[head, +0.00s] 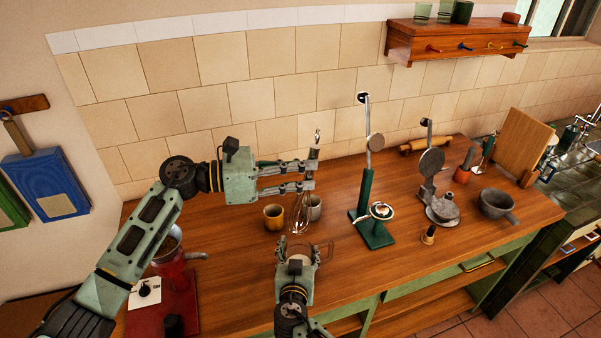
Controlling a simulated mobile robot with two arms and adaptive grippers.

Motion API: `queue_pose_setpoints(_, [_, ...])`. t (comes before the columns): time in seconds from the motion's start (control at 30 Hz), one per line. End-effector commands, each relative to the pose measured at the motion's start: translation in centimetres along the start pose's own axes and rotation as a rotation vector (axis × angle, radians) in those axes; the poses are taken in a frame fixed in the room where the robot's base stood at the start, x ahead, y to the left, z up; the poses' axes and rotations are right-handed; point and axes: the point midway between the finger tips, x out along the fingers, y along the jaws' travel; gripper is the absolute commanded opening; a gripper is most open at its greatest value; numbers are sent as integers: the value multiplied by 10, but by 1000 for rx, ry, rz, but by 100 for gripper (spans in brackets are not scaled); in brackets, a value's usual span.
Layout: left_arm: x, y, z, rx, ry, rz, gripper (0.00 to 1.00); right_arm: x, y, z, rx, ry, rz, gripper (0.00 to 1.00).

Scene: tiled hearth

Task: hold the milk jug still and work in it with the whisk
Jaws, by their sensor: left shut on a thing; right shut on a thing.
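My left gripper (309,176) is shut on the whisk (301,216), around its handle, with the wire loops hanging down. My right gripper (297,266) comes from the front edge and is shut on what looks like a clear milk jug (304,250). Its thin outline is hard to make out, and something pale shows low in it. The whisk's wires appear just above the jug in the picture; I cannot tell whether they reach into it.
A tan mug (273,217) and a grey cup (315,207) stand close behind the whisk. A green lever stand (373,235) is to the right, then a grey metal device (438,206) and a dark pan (495,203). A red machine (173,272) stands at left.

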Motion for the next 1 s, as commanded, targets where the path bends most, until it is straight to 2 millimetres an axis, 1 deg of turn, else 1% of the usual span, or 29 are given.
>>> queue_pose_setpoints(0.17, [1, 0, -10, -3, 0, 0, 0, 0, 2, 2, -4, -2, 4, 15])
queue_pose_setpoints(1.0, [6, -2, -77, -4, -1, -1, 0, 0, 2, 2, -5, -3, 4, 15])
